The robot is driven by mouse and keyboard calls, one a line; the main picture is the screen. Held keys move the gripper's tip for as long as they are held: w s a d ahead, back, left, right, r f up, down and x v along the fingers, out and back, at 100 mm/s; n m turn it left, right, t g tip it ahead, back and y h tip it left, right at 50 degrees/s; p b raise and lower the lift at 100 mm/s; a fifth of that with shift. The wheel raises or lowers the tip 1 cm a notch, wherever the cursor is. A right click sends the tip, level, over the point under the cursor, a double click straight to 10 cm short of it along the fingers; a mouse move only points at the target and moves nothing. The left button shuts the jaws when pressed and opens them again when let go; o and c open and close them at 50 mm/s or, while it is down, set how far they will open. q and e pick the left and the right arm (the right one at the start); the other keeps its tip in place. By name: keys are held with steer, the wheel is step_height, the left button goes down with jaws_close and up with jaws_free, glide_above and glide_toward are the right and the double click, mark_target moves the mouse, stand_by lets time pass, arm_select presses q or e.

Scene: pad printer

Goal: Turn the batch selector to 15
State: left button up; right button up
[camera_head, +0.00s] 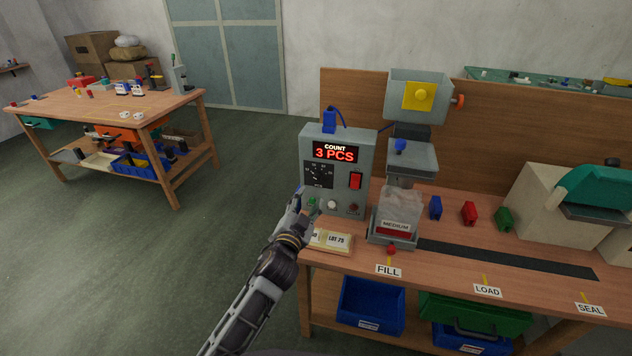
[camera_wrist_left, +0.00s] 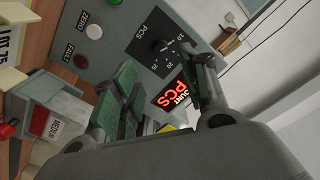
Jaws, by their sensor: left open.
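The batch selector is a dark knob on a black, numbered plate (camera_head: 319,174) on the front of the grey control box (camera_head: 366,152). In the left wrist view the selector (camera_wrist_left: 159,46) lies just beyond my fingertips, with white numbers around it and "PCS" beside it. I cannot tell which number its pointer faces. A red display (camera_head: 335,153) reads "COUNT 3 PCS". My left gripper (camera_head: 306,202) is at the lower left of the box front, below the selector. In the wrist view its two green-padded fingers (camera_wrist_left: 165,68) are spread apart with nothing between them. My right gripper does not show.
A LOT 75 block (camera_head: 331,240) lies below the box. A bag in a holder (camera_head: 399,212) stands to the right.

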mark_target(317, 179)
arm_select(q)
steer(key=shift+w+d+b, duration=0.1)
steer(key=shift+w+d, duration=0.2)
steer(key=shift+w, duration=1.45)
steer(key=shift+w+d+b, duration=0.1)
steer(key=shift+w+d, duration=0.15)
steer(key=shift+w, duration=1.5)
steer(key=shift+w+d+b, duration=0.1)
steer(key=shift+w+d, duration=0.2)
steer(key=shift+w, duration=1.45)
steer(key=shift+c, duration=0.2)
jaws_close()
